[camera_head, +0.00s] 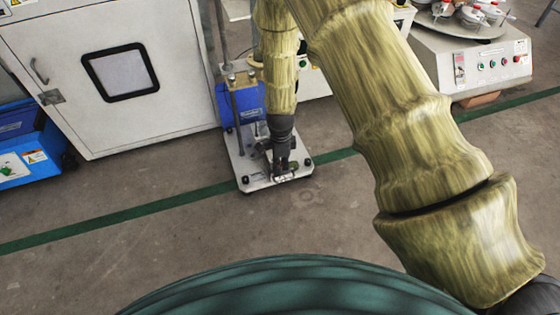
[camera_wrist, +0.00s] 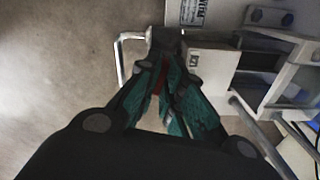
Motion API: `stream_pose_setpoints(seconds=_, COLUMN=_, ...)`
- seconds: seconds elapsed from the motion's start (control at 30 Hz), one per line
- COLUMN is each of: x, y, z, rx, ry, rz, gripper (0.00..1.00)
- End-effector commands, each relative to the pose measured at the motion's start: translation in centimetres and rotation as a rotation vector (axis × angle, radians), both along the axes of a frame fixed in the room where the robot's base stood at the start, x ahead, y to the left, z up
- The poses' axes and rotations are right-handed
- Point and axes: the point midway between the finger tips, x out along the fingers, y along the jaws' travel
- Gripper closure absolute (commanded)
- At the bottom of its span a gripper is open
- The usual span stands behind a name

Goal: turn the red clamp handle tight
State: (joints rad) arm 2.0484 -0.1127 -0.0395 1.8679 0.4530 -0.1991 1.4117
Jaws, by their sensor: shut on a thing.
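In the wrist view, my gripper (camera_wrist: 166,66) has its green fingers closed around a small red piece, the red clamp handle (camera_wrist: 160,80). Only a thin strip of red shows between the fingers; the rest is hidden. In the head view, my gripper (camera_head: 281,163) points down over the front part of a small test machine (camera_head: 243,165) with a pale base plate and a blue block. The red handle cannot be made out there, as my gripper and wrist cover it.
A bent metal bar (camera_wrist: 122,60) stands left of my fingers in the wrist view. A large white cabinet (camera_head: 125,75) is behind on the left, with a blue box (camera_head: 25,140) beside it. Another machine (camera_head: 480,65) stands at the right. The floor in front is clear.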

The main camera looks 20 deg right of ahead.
Motion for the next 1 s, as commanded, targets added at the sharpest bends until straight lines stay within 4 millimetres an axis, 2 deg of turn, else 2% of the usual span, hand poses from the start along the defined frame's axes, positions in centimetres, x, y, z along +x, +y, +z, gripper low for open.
stream_pose_setpoints(seconds=1.0, x=-0.01, y=0.04, z=0.12, rx=0.0, ry=0.0, rz=-0.242, gripper=1.0)
